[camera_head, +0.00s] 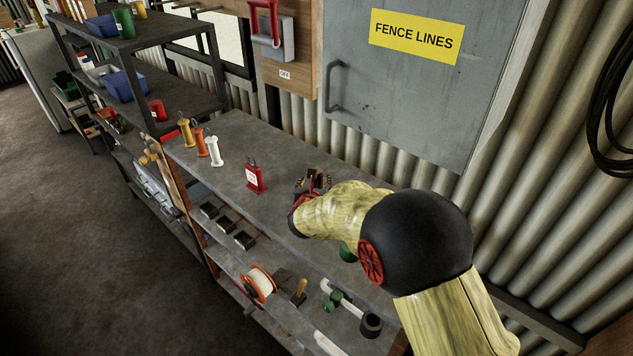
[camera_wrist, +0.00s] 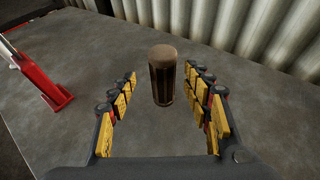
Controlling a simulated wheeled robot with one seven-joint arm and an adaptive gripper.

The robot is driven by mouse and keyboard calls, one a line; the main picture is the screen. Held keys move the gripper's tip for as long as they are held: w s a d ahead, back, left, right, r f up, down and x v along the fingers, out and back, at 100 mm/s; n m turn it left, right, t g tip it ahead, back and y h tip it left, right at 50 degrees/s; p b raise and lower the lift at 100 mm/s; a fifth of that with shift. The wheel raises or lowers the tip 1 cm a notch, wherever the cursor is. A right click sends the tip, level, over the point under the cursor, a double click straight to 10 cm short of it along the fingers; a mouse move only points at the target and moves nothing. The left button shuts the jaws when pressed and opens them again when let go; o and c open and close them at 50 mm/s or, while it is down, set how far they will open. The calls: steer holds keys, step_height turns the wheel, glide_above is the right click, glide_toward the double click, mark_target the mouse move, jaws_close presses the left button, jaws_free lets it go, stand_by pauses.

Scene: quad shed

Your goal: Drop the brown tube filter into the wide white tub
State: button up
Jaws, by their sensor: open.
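The brown tube filter (camera_wrist: 163,76) stands upright on the grey bench top in the wrist view, a dark brown cylinder with a paler top. My gripper (camera_wrist: 160,72) is open, with one yellow-and-black finger on each side of the filter. Gaps show between the filter and both fingers, wider on the left. In the head view my gripper (camera_head: 315,182) is low over the bench, and my arm and fingers mostly hide the filter. I cannot make out a wide white tub in either view.
A red tag-like block (camera_head: 252,176) stands on the bench left of my gripper; yellow, orange and white handles (camera_head: 214,151) stand farther left. A corrugated wall (camera_head: 560,170) rises behind the bench (camera_head: 240,140). The shelf below holds an orange-rimmed spool (camera_head: 259,283) and black trays (camera_head: 227,226).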

steer(key=shift+d+p+x, duration=0.2)
steer(key=shift+p+x, duration=0.45)
steer(key=shift+x, duration=1.45)
steer(key=shift+r, duration=0.1)
jaws_close()
steer(key=shift+r, duration=0.1)
